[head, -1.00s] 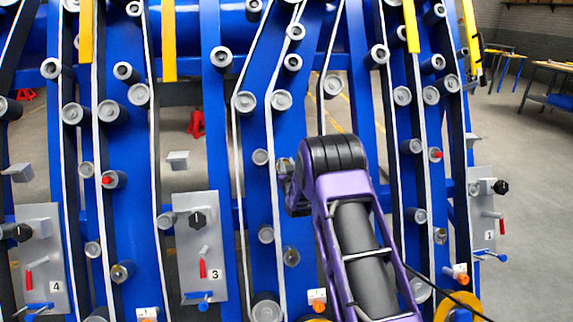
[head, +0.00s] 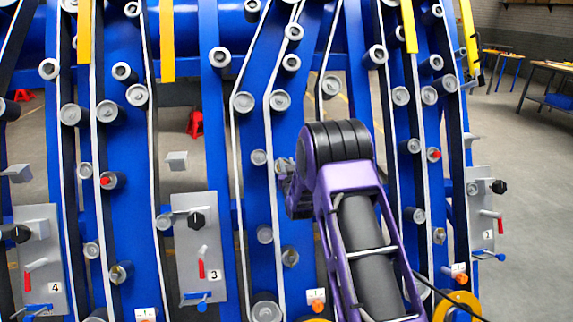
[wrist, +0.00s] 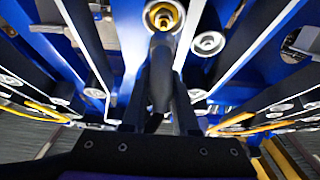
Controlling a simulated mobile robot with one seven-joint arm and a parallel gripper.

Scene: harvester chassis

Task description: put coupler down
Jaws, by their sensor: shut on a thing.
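My gripper (wrist: 161,105) shows in the wrist view with its two dark fingers on either side of a dark grey rounded piece, which I take to be the coupler (wrist: 160,75). The fingers are shut on it. Just beyond its far end is a round fitting with a brass-coloured centre (wrist: 164,15) on the blue chassis. I cannot tell whether the coupler touches this fitting. In the head view my purple and black arm stands in front of the chassis (head: 120,230) and hides the coupler and fingertips.
Grey rollers and white belts cover the blue chassis around my arm. A grey panel marked 3 (head: 200,245) with a black knob and red lever is to the left. Another panel (head: 482,210) is to the right. Open floor (head: 535,190) lies at the far right.

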